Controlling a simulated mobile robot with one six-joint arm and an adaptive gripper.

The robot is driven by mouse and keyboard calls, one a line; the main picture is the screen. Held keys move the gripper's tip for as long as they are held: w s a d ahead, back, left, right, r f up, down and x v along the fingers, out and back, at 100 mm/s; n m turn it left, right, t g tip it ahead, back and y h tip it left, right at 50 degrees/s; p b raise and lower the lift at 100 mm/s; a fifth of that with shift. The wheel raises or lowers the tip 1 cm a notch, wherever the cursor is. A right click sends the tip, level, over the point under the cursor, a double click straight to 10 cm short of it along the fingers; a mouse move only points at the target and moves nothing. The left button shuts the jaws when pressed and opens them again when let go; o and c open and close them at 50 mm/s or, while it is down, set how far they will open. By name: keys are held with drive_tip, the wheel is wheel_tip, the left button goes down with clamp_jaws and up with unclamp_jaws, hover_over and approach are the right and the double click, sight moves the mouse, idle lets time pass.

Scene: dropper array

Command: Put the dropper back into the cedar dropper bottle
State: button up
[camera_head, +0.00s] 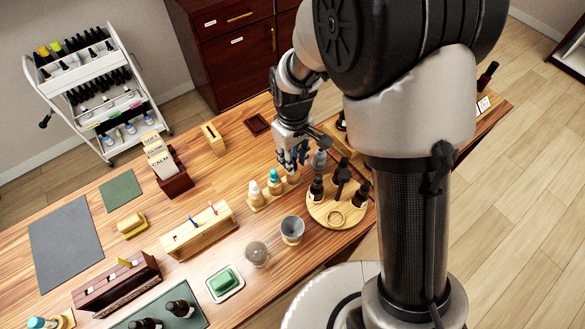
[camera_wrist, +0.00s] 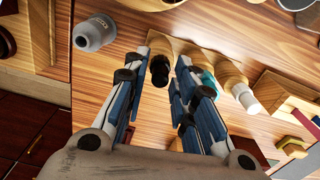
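My gripper (camera_head: 296,158) is above the table in the head view. In the wrist view, its two fingers (camera_wrist: 164,56) are apart, with a black-topped piece (camera_wrist: 160,70) visible in the gap; I cannot tell whether they touch it. This piece stands in a row with a teal-topped one (camera_wrist: 207,78) and a white-topped one (camera_wrist: 246,97) in pale wooden holders. The teal (camera_head: 274,176) and white (camera_head: 253,188) tops also show in the head view. A grey bottle (camera_wrist: 95,33) has a label I cannot read surely; it also stands right of my gripper (camera_head: 319,158). Which bottle is cedar is unclear.
A round wooden tray (camera_head: 336,217) with several dark bottles stands close to the right. A grey cup (camera_head: 292,229), a glass (camera_head: 257,253) and a wooden rack (camera_head: 199,230) stand nearer the front. The table's left side has some free room.

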drive_tip(key=shift+c, duration=0.4)
drive_tip(key=c, duration=0.4)
drive_tip(key=shift+r, duration=0.25)
drive_tip(key=shift+r+p, duration=0.4)
drive_tip(key=shift+p, duration=0.05)
drive_tip(key=shift+r, duration=0.1)
wheel_tip(320, 180, up, 8)
drive_tip(key=p, duration=0.6)
